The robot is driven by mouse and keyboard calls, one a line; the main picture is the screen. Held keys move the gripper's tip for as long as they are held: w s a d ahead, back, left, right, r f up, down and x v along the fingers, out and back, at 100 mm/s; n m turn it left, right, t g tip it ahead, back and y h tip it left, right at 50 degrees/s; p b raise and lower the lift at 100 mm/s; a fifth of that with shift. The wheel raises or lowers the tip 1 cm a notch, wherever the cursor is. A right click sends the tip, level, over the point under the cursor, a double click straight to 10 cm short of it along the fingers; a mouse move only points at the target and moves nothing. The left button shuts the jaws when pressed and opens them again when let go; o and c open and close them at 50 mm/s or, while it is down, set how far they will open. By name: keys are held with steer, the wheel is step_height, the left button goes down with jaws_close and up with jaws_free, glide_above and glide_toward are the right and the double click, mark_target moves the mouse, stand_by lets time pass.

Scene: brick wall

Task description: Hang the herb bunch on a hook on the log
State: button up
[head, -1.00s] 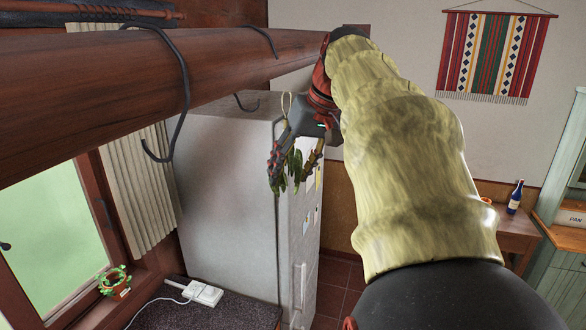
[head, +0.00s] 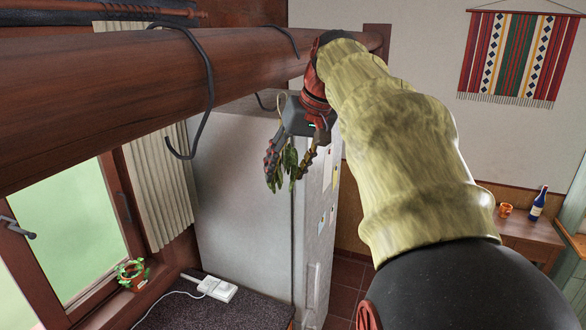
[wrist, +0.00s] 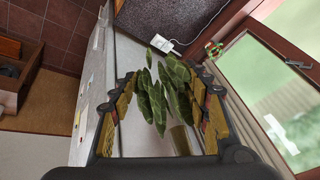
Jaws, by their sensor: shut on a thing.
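The herb bunch (head: 284,167) has green leaves hanging down and a pale loop (head: 281,104) at its top. My gripper (head: 287,172) is shut on it, below the far part of the log. In the wrist view, the herb bunch (wrist: 164,90) shows between the fingers of my gripper (wrist: 166,88). The log (head: 90,95) is a thick brown beam running across the upper left. A near dark hook (head: 209,95) and a farther one (head: 284,37) hang over it. The loop appears close to the farther hook's lower tip; I cannot tell whether they touch.
A grey fridge (head: 240,190) stands behind and below my gripper. A window (head: 65,225) with a small plant pot (head: 132,274) is at the left. A dark counter holds a white power strip (head: 217,289). A bottle (head: 539,203) stands on a table at the right.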

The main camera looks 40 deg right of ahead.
steer(key=shift+w+a+f, duration=0.1)
steer(key=shift+w+a, duration=0.1)
steer(key=shift+w, duration=0.25)
steer(key=shift+w+a+f, duration=0.1)
steer(key=shift+w+a, duration=0.05)
steer(key=shift+w, duration=0.3)
steer(key=shift+a+b+x, duration=0.1)
steer(key=shift+b+x, duration=0.35)
steer(key=shift+x, duration=0.25)
steer(key=shift+a+b+x, duration=0.15)
steer(key=shift+b+x, duration=0.25)
steer(key=shift+x, duration=0.3)
steer(key=shift+f, duration=0.1)
steer(key=o, duration=1.1)
